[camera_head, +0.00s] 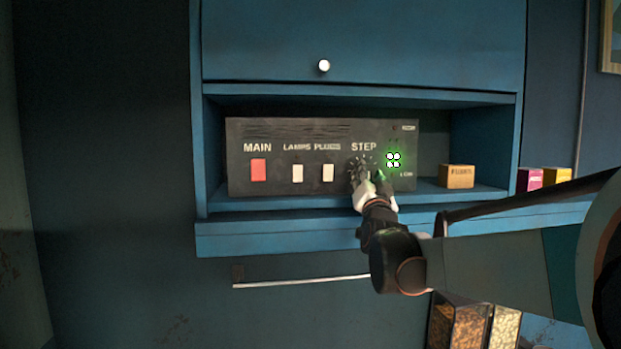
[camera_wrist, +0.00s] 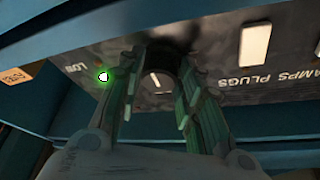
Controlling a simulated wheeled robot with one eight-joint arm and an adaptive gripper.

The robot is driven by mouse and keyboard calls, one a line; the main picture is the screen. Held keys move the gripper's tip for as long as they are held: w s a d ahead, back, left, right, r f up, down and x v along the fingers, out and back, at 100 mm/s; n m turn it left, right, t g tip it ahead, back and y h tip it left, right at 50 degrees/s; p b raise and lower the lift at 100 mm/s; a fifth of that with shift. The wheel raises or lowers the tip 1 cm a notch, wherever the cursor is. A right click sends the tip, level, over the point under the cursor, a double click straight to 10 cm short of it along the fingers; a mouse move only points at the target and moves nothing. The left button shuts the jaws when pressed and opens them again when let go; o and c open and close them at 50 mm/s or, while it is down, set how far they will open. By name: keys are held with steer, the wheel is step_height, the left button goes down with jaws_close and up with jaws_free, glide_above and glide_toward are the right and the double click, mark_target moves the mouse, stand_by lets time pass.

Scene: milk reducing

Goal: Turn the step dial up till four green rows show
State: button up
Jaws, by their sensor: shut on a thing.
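The step dial (camera_head: 358,168) is a dark ridged knob under the word STEP on the black control panel (camera_head: 240,140). My gripper (camera_head: 370,183) is at the dial and partly covers it. In the wrist view, the gripper's fingers (camera_wrist: 160,90) are shut on the dark dial (camera_wrist: 172,48) from both sides. One green glow (camera_wrist: 103,77) shows beside the fingers in the wrist view.
Left of the dial are a red MAIN switch (camera_head: 259,170), a white LAMPS switch (camera_head: 297,173) and a white PLUGS switch (camera_head: 328,173). A small tan box (camera_head: 457,176) stands right of the panel on the blue shelf (camera_head: 300,203). A cabinet door with a white knob (camera_head: 323,66) is above.

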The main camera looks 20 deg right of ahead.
steer(key=o, duration=1.1)
steer(key=shift+n, duration=0.4)
